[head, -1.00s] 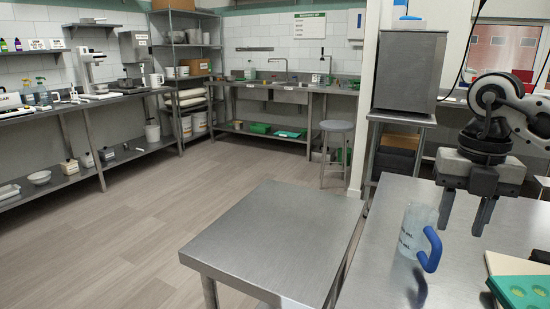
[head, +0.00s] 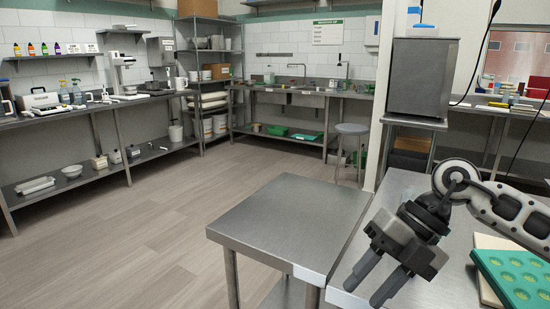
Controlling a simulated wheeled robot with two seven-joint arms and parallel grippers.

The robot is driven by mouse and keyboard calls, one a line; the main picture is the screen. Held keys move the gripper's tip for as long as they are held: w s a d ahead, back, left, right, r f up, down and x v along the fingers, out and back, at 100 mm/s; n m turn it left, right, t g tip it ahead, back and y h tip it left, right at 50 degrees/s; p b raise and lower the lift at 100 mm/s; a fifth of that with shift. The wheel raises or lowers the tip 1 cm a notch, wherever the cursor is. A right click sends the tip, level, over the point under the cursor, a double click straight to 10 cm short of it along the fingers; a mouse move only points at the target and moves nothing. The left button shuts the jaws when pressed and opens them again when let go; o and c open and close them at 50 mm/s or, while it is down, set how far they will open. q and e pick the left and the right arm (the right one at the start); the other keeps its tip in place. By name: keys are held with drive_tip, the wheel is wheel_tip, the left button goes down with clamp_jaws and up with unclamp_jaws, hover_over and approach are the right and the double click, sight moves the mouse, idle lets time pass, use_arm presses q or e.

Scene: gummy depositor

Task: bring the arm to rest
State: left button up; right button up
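My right arm comes in from the right over the steel table (head: 440,292). Its gripper (head: 364,291) points down and to the left, with its two fingers apart and nothing between them. It hangs over the table's left edge area, beside the lower side table. The clear jug with the blue handle is not visible now; whether it is behind the gripper I cannot tell. My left gripper is not in view.
A green mould tray (head: 515,279) lies on a pale board at the right of the table. A lower steel side table (head: 290,220) stands bare on the left. A steel box (head: 422,78) stands on a stand behind. The floor (head: 150,230) at the left is clear.

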drive_tip(key=s+a+r+m+t+y, duration=0.1)
drive_tip(key=s+a+m+t+y, duration=0.2)
drive_tip(key=a+y, duration=0.4)
drive_tip(key=s+a+r+m+t+y, duration=0.1)
drive_tip(key=a+r+m+t+y, duration=0.1)
drive_tip(key=a+m+y, duration=0.45)
drive_tip(key=w+d+f+m+t+h, duration=0.1)
drive_tip(key=d+f+m+t+h, duration=0.3)
drive_tip(key=f+m+t+h, duration=0.45)
drive_tip(key=w+d+f+m+t+h, duration=0.1)
drive_tip(key=d+f+m+t+h, duration=0.4)
drive_tip(key=m, duration=0.6)
drive_tip(key=s+d+f+m+g+h, duration=0.1)
drive_tip(key=s+f+m+g+h, duration=0.1)
drive_tip(key=s+f, duration=0.3)
drive_tip(key=s+d+f+m+g+h, duration=0.1)
drive_tip(key=s+f+g, duration=0.3)
drive_tip(key=f, duration=0.5)
drive_tip(key=shift+s+d+f+m+h, duration=0.2)
drive_tip(key=shift+s+d+m+h, duration=0.2)
drive_tip(key=shift+s+d+m, duration=0.35)
drive_tip(key=shift+s+n, duration=0.15)
drive_tip(key=shift+n, duration=0.1)
drive_tip(key=shift+d+t, duration=0.15)
drive_tip(key=shift+t, duration=0.1)
